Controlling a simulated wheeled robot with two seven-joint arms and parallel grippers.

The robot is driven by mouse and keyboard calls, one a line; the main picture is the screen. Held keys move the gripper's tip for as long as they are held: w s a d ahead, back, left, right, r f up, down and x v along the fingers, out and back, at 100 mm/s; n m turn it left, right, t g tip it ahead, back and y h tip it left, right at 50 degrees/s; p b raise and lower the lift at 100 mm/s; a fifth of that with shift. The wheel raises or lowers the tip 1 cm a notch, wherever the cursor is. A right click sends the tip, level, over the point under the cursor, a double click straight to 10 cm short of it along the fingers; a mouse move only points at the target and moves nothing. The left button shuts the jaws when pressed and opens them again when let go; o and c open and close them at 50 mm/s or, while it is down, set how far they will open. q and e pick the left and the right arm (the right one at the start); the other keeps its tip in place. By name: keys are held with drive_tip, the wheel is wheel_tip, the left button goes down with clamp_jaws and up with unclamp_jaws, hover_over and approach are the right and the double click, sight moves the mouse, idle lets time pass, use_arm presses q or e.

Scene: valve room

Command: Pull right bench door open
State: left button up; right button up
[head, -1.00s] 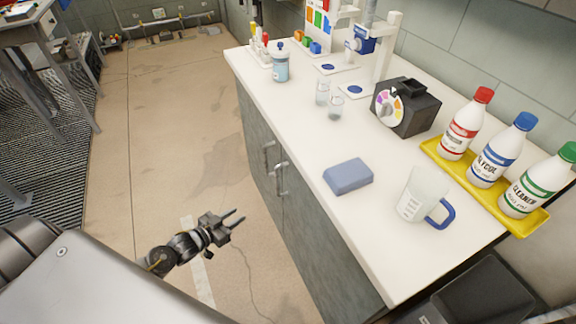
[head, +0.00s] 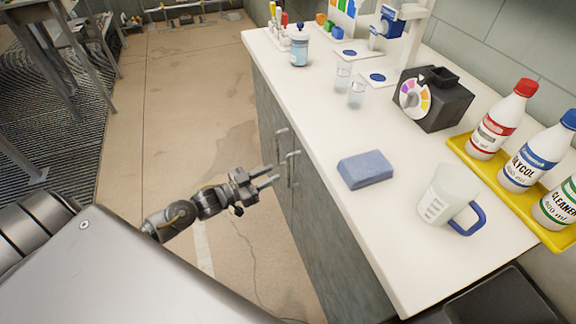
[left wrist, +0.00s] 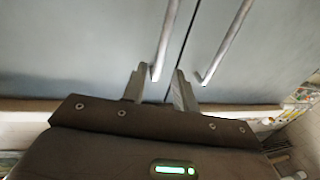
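The bench has two grey doors. The right bench door (head: 318,235) is the nearer one in the head view, with an upright metal bar handle (head: 291,169). The far door's handle (head: 281,146) is close beside it. Both doors look shut. My left gripper (head: 277,173) is open and empty, with its fingers pointing at the handles. In the left wrist view, one bar handle (left wrist: 166,40) ends just ahead of the gap between my fingers (left wrist: 158,82). The other handle (left wrist: 228,42) is right of the door seam. I see no clear contact. My right gripper is out of view.
The white bench top (head: 330,115) overhangs the doors. It carries a blue sponge (head: 365,169), a measuring jug (head: 440,195), a black device (head: 433,98) and bottles in a yellow tray (head: 465,149). The floor (head: 180,110) left of the bench is clear.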

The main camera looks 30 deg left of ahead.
use_arm(q)
drive_tip(key=x, duration=0.7)
drive_tip(key=shift+w+d, duration=0.1)
drive_tip(key=shift+c, duration=0.4)
clamp_jaws()
